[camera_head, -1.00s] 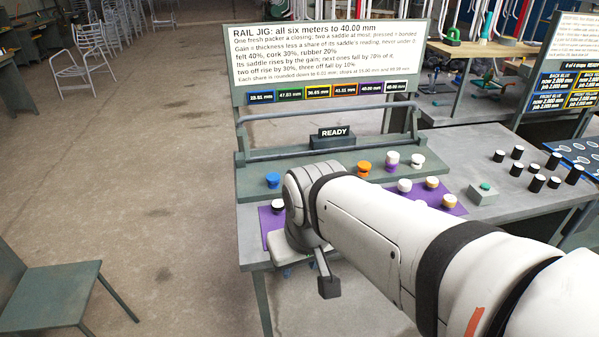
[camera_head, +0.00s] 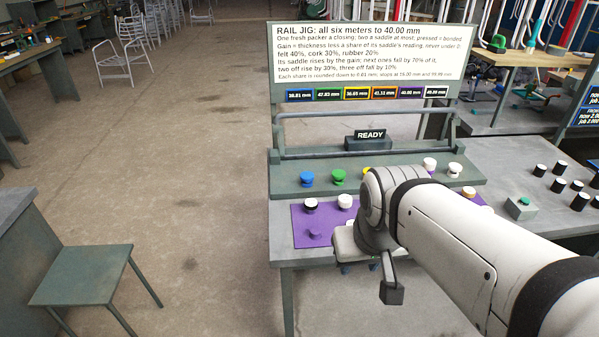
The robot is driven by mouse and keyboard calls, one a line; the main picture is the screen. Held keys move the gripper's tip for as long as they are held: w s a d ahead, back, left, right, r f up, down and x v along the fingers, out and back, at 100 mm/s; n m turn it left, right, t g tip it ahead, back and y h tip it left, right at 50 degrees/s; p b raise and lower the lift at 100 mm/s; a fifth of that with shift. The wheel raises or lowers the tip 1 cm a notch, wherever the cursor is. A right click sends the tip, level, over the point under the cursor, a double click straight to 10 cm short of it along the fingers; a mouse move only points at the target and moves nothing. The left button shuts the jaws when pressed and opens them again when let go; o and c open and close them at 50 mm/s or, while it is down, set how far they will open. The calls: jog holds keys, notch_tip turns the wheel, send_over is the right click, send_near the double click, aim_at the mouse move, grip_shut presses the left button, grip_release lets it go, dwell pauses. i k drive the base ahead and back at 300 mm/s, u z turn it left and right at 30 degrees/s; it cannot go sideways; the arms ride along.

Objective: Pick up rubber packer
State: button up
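A black packer with a white top (camera_head: 310,205), which looks like rubber, stands on the left purple mat (camera_head: 300,240) at the front of the bench. My gripper (camera_head: 352,243) is at the mat's front right, beside these packers and close to the bench's front edge. My arm hides the middle of the bench.
White-topped pieces (camera_head: 455,169) stand farther right. Several black cylinders (camera_head: 558,186) stand on the right bench.

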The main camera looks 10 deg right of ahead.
aim_at(311, 204)
jog(key=i, duration=0.95)
jog(key=z, duration=0.05)
